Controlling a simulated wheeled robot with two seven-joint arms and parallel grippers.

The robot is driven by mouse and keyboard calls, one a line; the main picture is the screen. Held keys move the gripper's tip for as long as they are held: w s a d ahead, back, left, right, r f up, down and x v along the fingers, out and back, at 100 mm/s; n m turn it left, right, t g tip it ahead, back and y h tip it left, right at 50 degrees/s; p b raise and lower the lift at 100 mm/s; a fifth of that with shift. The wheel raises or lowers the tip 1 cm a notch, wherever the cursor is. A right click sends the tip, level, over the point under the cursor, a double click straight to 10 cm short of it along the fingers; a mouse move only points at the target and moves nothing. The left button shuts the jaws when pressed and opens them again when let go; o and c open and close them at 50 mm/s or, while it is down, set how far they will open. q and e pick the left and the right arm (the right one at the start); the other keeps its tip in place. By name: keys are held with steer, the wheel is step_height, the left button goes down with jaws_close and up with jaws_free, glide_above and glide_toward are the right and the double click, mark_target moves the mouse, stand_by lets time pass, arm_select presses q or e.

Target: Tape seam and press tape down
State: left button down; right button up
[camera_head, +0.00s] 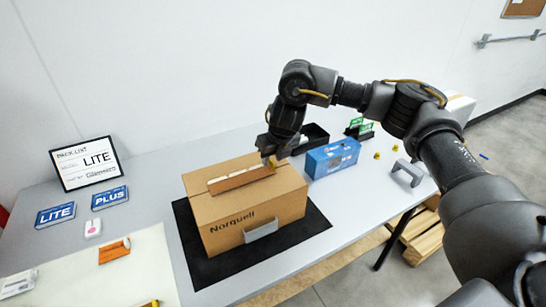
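A closed-looking cardboard box (225,207) marked "Norquell" sits on a black mat (205,268) on the table. An orange-brown strip (238,180) with whitish patches along its far edge runs across the middle of the box top. I cannot tell whether it is tape or a gap between flaps. My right gripper (269,163) points down at the right end of this strip, at or just above the box top. A small yellowish bit shows at its fingertips. Its fingers are too small and dark to tell open from shut. My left gripper is out of view.
A blue box (333,158) and a black bin (312,137) stand right of the cardboard box. A grey bracket-shaped item (407,172) lies farther right. A pack-list sign (86,163), LITE card (55,215), PLUS card (110,198) and an orange item (114,251) are left.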

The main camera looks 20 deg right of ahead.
steer(key=shift+r+p, duration=2.45)
steer(key=shift+r, duration=0.35)
steer(key=shift+c, duration=0.3)
